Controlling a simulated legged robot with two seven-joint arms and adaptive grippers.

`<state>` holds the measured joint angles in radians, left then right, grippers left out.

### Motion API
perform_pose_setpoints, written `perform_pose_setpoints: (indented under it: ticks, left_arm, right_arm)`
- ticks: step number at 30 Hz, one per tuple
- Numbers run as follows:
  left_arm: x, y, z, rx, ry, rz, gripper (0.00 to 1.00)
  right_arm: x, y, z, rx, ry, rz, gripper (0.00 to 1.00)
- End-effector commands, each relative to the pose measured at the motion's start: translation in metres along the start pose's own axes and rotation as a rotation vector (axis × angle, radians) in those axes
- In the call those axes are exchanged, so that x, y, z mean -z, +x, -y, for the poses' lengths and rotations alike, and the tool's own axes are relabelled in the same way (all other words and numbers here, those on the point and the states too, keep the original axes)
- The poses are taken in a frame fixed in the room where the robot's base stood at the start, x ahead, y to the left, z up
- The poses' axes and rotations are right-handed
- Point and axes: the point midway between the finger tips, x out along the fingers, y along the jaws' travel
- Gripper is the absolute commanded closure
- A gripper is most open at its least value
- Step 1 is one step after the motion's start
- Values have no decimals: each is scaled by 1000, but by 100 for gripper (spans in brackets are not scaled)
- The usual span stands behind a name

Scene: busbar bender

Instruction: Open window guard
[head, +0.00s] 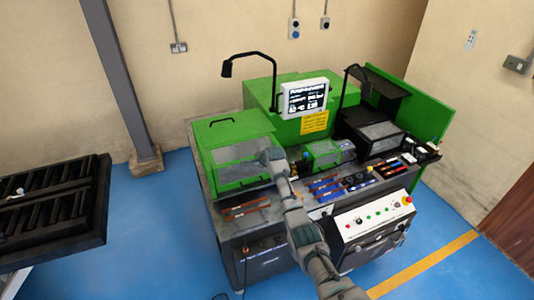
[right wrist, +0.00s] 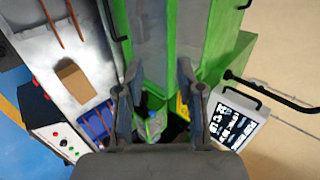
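The window guard (head: 237,142) is a green box-shaped cover with clear panes on the left of the bending machine. It appears shut, and a black handle (head: 222,121) lies on its top. In the right wrist view the guard's green frame (right wrist: 185,45) and grey pane run upward from between the fingers, with a black handle bar (right wrist: 108,18) to the left. My right gripper (head: 268,156) is at the guard's right end; its fingers (right wrist: 157,75) are apart, with nothing seen held. Contact with the guard cannot be told. My left gripper is not in view.
A control panel (head: 372,218) stands at the front right. A display (head: 304,98) and two black lamps (head: 227,68) rise behind. A smaller green guarded unit (head: 322,155) sits right of the gripper. Copper bars (head: 246,207) lie on the front table. A black rack (head: 52,205) stands far left.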

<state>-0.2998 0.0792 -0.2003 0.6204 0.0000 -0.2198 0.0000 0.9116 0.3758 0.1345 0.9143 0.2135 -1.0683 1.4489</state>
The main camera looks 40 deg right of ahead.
Motion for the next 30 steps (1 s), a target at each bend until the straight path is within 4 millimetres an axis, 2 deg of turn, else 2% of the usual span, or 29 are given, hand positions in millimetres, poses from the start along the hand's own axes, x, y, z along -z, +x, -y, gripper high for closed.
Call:
perform_pose_setpoints:
  ticks: [30]
  left_arm:
    - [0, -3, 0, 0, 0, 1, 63]
  right_arm:
    - [0, -78, 8, -1, 0, -1, 63]
